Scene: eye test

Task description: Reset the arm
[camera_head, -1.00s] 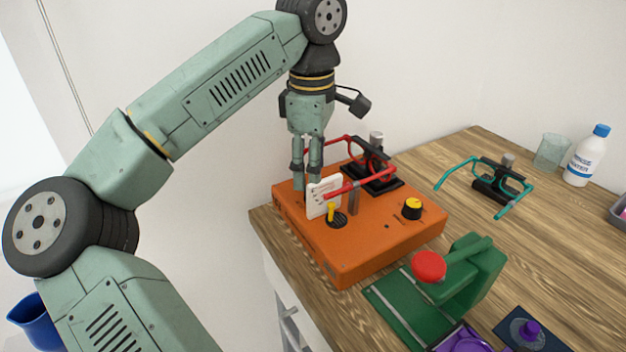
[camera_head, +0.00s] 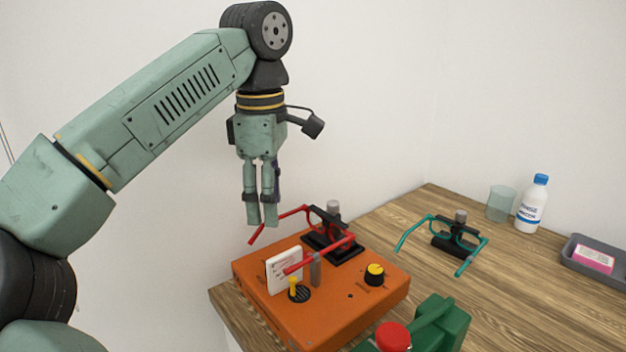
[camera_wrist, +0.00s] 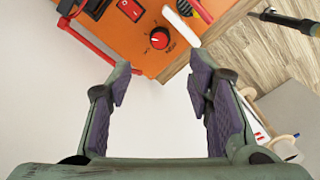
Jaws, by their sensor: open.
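My gripper (camera_head: 262,224) hangs pointing down above the left back part of an orange box (camera_head: 330,318). Its fingers are apart and empty, with clear space between them in the wrist view (camera_wrist: 160,76). A white card (camera_head: 284,270) stands upright on the box, below the fingertips and apart from them. The arm is bent, with its wrist high. The wrist view shows the edge of the orange box (camera_wrist: 185,50), with a red knob (camera_wrist: 159,39) and a red switch (camera_wrist: 130,9).
Red glasses (camera_head: 340,243) on a black stand rise from the box close to my fingers. A yellow-topped knob (camera_head: 374,275) is on the box. Teal glasses (camera_head: 471,266), a beaker (camera_head: 500,204), a bottle (camera_head: 532,205) and a grey tray (camera_head: 618,272) stand right. A green device (camera_head: 445,325) is in front.

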